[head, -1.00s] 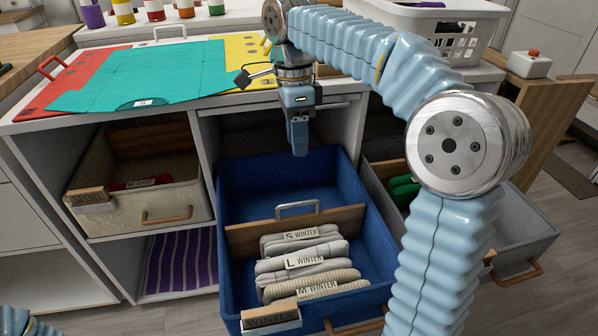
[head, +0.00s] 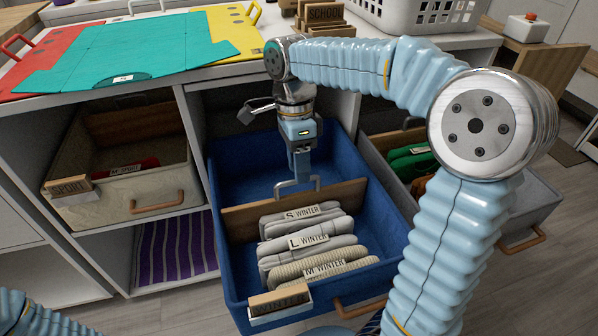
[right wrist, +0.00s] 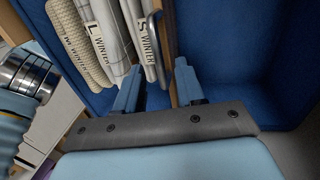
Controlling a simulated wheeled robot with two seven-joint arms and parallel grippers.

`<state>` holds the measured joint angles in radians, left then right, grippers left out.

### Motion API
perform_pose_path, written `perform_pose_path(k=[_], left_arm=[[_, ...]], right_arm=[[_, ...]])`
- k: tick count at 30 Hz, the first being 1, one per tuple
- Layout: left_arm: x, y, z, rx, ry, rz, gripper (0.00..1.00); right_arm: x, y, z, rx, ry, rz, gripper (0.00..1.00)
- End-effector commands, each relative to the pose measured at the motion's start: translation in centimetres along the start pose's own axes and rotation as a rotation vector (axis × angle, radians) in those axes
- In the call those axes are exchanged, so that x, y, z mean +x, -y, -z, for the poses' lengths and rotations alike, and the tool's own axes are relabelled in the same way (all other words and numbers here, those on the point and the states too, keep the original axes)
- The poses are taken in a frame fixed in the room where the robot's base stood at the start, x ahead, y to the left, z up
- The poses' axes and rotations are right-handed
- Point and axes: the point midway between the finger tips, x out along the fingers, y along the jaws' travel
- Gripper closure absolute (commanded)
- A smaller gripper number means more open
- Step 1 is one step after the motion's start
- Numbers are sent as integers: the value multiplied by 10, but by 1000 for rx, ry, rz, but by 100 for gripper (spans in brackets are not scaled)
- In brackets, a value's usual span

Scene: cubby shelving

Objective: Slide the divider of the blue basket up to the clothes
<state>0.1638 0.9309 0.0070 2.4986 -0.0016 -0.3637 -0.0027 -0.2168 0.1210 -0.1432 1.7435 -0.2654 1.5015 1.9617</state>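The blue basket (head: 237,165) is pulled out of the shelf. Its wooden divider (head: 345,193), with a metal handle (head: 315,184), stands across it, just behind the folded grey clothes (head: 308,244). The clothes carry S, L and M WINTER tags. My right gripper (head: 301,178) points down at the divider's handle. In the right wrist view the gripper (right wrist: 158,90) is open, one finger on each side of the divider (right wrist: 171,45). Contact with the divider cannot be told. The S WINTER cloth (right wrist: 138,35) lies close beside the handle. My left gripper is out of view.
A beige basket (head: 125,185) stands in the left cubby and a grey basket (head: 520,203) with green clothes (head: 411,160) is on the right. The shelf top above holds folders (head: 150,55) and a white crate (head: 415,15). The basket behind the divider is empty.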

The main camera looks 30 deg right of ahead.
Motion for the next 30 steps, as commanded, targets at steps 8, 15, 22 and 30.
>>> perform_pose_path(k=[8, 15, 22, 30], left_arm=[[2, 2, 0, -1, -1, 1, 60], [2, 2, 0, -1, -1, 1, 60], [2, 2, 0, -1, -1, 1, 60], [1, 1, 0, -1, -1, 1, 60]], right_arm=[[13, 0, 0, 0, 0, 0, 62], [12, 0, 0, 0, 0, 0, 74], [12, 0, 0, 0, 0, 0, 100], [12, -1, 0, 0, 0, 0, 100]])
